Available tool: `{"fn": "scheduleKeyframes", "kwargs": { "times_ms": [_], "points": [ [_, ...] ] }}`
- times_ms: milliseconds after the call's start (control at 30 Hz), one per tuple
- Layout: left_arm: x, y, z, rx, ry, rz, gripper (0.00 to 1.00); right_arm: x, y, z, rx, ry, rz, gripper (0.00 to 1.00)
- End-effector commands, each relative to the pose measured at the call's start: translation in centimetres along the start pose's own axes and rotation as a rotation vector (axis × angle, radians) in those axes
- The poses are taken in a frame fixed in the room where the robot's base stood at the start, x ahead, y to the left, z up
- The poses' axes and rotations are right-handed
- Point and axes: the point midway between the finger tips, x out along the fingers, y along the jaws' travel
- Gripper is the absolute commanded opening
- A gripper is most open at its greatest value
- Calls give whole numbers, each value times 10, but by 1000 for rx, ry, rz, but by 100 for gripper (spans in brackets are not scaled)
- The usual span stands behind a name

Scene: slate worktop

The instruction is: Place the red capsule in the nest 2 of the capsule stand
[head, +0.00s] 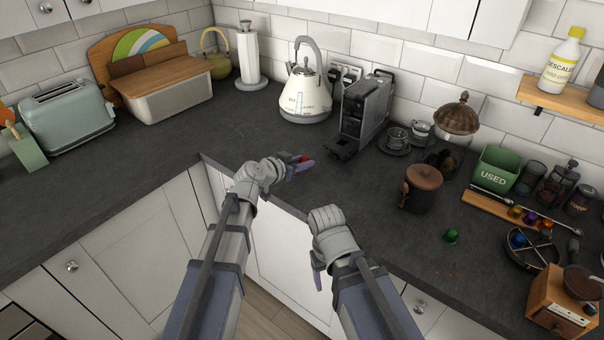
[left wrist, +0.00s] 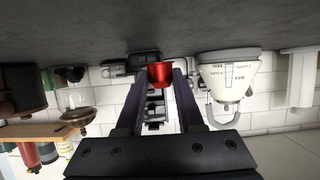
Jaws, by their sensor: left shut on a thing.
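The red capsule (head: 303,158) is between the fingertips of my left gripper (head: 301,164), above the worktop in front of the coffee machine. In the left wrist view the capsule (left wrist: 160,74) sits between the two dark fingers, which are shut on it.
A coffee machine (head: 364,112) and kettle (head: 305,95) stand at the back. A brown lidded pot (head: 422,190) stands between the left gripper and the strip. A green capsule (head: 451,236) lies on the worktop. A green bin (head: 495,169) and dark round holder (head: 517,261) flank the strip.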

Motion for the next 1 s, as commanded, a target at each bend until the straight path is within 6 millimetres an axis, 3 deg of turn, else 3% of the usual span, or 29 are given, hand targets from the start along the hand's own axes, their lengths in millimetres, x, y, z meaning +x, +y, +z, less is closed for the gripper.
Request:
{"fn": "scheduleKeyframes", "kwargs": {
  "times_ms": [200,600,633,900,1000],
  "points": [
    [12,0,29,0,0,0,0,32,-3,-2,0,0,0,69],
    [13,0,31,0,0,0,0,34,-3,-2,0,0,0,69],
    [13,0,31,0,0,0,38,34,-3,-2,0,0,0,69],
    [12,0,30,0,0,0,67,33,-3,-2,0,0,0,69],
    [12,0,30,0,0,0,67,33,-3,-2,0,0,0,69]
  ]
}}
